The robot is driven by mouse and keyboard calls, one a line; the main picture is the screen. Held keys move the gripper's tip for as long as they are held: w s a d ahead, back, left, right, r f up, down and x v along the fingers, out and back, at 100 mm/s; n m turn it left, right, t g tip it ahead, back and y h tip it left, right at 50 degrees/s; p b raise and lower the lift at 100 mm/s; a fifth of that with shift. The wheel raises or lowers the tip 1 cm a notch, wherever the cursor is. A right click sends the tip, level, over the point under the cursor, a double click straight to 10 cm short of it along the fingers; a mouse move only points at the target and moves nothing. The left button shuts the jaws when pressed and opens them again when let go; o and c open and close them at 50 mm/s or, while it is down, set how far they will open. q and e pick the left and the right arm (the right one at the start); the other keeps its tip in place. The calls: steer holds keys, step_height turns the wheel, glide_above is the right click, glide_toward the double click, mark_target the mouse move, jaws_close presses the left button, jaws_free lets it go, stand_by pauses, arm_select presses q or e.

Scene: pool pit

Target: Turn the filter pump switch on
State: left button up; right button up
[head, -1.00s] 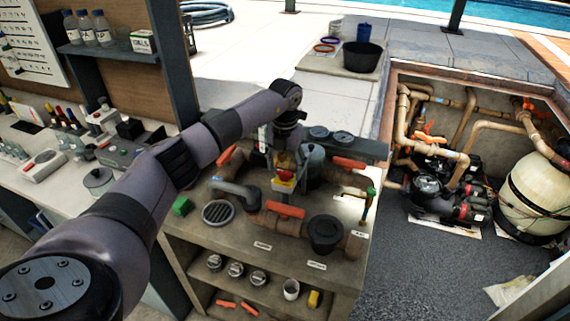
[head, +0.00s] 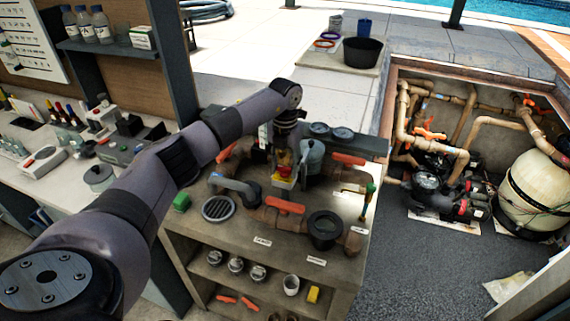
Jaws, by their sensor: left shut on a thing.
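A small yellow box with a red part on top, which looks like the switch (head: 284,182), stands among the pipes on the bench in the middle of the head view. My left gripper (head: 284,160) points down from above, shut on the red top of it. The fingers and the arm hide part of the switch, so its exact position cannot be read. My right gripper is not in view.
Gauges (head: 342,134) stand behind. A pit with a pump (head: 430,185) and cream tank (head: 535,188) lies right.

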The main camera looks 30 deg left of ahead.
arm_select(q)
steer(key=shift+c, duration=0.7)
steer(key=m+b, duration=0.3)
steer(key=shift+m, duration=0.4)
steer(key=m+b, duration=0.1)
steer(key=m, duration=0.1)
steer(key=shift+m, duration=0.3)
steer(key=m+b, duration=0.1)
steer(key=m, duration=0.2)
steer(key=shift+m+b, duration=0.3)
steer(key=shift+b, duration=0.05)
steer(key=m+b, duration=0.1)
steer(key=m, duration=0.2)
steer(key=shift+m, duration=0.4)
steer(key=shift+r+m+b, duration=0.1)
steer(key=shift+m+b, duration=0.25)
steer(key=shift+m, duration=1.65)
